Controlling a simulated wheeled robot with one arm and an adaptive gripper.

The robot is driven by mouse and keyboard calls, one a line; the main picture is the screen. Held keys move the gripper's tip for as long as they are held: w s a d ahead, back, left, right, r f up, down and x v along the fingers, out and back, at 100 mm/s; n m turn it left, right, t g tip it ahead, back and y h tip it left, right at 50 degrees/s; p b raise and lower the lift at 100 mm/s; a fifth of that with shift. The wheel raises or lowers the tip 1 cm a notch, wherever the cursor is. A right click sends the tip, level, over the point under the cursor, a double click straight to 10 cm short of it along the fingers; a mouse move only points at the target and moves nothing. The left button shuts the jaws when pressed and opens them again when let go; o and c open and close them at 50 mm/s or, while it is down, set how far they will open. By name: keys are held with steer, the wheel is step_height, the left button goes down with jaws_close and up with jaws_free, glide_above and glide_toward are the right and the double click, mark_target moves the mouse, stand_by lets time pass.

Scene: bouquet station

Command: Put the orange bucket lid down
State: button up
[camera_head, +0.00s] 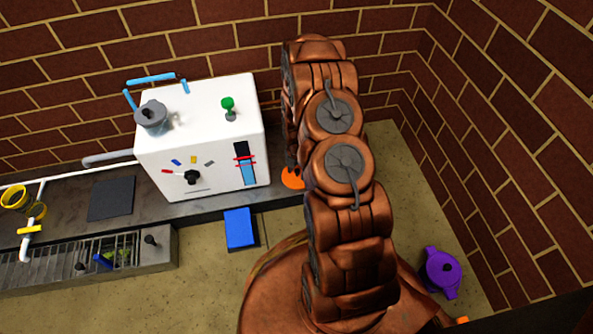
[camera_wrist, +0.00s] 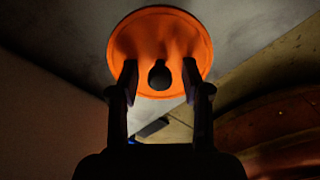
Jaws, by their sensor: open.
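The orange bucket lid (camera_wrist: 160,28) is a round disc with a dark knob (camera_wrist: 159,76) at its middle. In the wrist view, my gripper (camera_wrist: 160,80) is open, with one finger on each side of the knob and small gaps between. In the head view, a sliver of the lid (camera_head: 291,179) shows on the dark counter strip, just right of the white machine. My arm hides the rest of the lid and most of the gripper there. The lid seems to lie on the counter, but its contact is hidden.
The white machine (camera_head: 190,150) with a dial and a grey pot (camera_head: 151,117) stands close left. A blue block (camera_head: 239,228) lies in front of it. A purple lidded pot (camera_head: 441,272) sits at the lower right. Brick walls close the back and right.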

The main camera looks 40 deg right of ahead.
steer(key=shift+r, duration=0.15)
step_height(320, 180, up, 11)
steer(key=p, duration=0.4)
step_height(320, 180, up, 12)
steer(key=m, duration=0.5)
glide_above(297, 170)
steer(key=s+a, duration=0.2)
steer(key=a, duration=0.4)
steer(key=s+a+r+m+g, duration=0.2)
steer(key=s+a+r+m, duration=0.4)
steer(key=r, duration=0.4)
steer(key=s+a+r+m, duration=0.3)
steer(key=s+r, duration=0.1)
steer(key=s, duration=0.4)
steer(key=s+a+r+m+g, duration=0.1)
steer(key=s+a+r+m, duration=0.2)
steer(key=s, duration=0.5)
steer(key=s+a+r+m, duration=0.3)
steer(key=s+r+m, duration=0.2)
steer(key=s+r, duration=0.1)
steer(key=shift+s+a+g, duration=0.2)
steer(key=shift+s+g, duration=0.2)
steer(key=shift+s, duration=0.5)
steer(key=shift+r, duration=0.1)
